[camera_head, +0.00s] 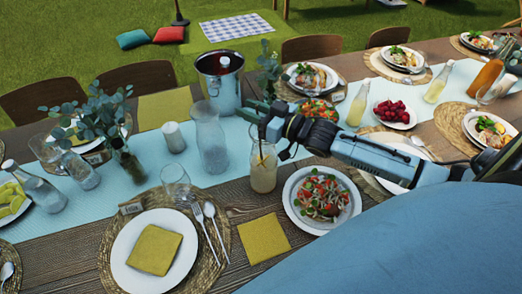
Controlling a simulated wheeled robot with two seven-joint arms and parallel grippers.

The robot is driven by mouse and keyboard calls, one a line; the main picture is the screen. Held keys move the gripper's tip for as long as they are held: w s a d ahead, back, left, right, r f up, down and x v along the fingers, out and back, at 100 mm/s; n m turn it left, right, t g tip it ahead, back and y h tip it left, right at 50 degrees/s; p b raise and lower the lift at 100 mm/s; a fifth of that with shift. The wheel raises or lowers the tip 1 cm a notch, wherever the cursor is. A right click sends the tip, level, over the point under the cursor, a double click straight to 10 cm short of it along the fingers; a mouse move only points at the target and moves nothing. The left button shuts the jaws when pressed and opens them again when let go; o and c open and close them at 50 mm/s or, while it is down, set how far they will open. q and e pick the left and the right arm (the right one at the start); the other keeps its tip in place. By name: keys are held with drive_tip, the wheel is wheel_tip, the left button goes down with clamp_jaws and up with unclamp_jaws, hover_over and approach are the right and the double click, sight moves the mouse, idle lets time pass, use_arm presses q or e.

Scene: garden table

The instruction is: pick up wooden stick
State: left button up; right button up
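A thin brown stick (261,150) seems to stand in the neck of a glass bottle of pale yellow drink (263,173), near the middle of the table. It is small, and its upper part is hard to make out behind or beside my gripper. My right gripper (257,118) is just above the bottle's mouth, its arm coming in from the right. I cannot tell whether its fingers touch the stick or how far apart they are. My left gripper is not in view.
A glass carafe (210,140) and a metal bucket (220,82) with a bottle stand left of and behind the drink. A salad plate (321,198) is close on its right. A yellow napkin (263,238) lies in front. The table is crowded with plates and glasses.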

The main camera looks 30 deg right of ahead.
drive_tip(key=shift+c, duration=0.3)
clamp_jaws()
wheel_tip(320, 180, up, 28)
drive_tip(key=p, duration=0.2)
drive_tip(key=shift+p, duration=0.4)
